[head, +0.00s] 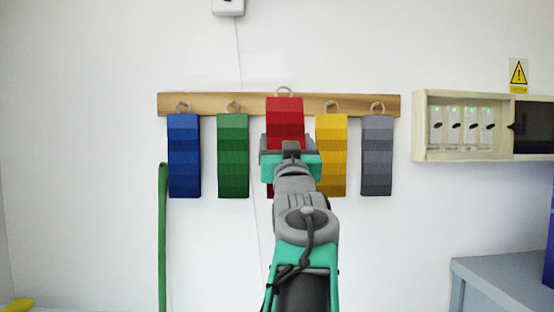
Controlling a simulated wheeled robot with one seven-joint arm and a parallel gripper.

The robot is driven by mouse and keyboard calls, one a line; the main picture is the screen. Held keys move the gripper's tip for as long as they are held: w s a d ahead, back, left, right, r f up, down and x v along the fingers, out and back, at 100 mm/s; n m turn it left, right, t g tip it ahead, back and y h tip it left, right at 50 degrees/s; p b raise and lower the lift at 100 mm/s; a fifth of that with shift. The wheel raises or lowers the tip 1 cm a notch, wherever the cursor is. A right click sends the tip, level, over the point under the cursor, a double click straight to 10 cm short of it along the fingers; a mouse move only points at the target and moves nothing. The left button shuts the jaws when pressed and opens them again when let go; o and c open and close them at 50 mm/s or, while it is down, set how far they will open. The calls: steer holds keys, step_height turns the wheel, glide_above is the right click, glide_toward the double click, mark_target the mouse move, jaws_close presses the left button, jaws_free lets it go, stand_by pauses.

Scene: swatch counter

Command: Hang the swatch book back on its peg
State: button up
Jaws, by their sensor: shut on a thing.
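The red swatch book (285,110) is in the middle of the row, in front of the wooden peg rail (205,101). A ring shows at its top, level with the rail's upper edge and a little higher than the other rings. My gripper (290,148) is shut on the red book, and the gripper and wrist cover most of its lower part. The book looks upright. Its peg is hidden, and I cannot tell whether the ring is around a peg.
Blue (184,155), green (233,155), yellow (332,150) and grey (377,155) swatch books hang beside it; the yellow one is very close to my gripper. A wall cabinet (420,125) is at right, above a grey counter (500,270). A green hose-like thing (163,235) stands at left.

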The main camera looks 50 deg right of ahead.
steer(key=shift+s+d+r, duration=0.1)
steer(key=shift+r, duration=0.1)
steer(key=shift+w+d+p, duration=0.25)
steer(key=shift+d+p, duration=0.15)
steer(key=shift+p, duration=0.15)
steer(key=w+d+f+p, duration=0.2)
steer(key=w+d+p, duration=0.2)
steer(key=w+d, duration=0.2)
steer(key=shift+d, duration=0.45)
steer(key=shift+r, duration=0.1)
stand_by(0.4)
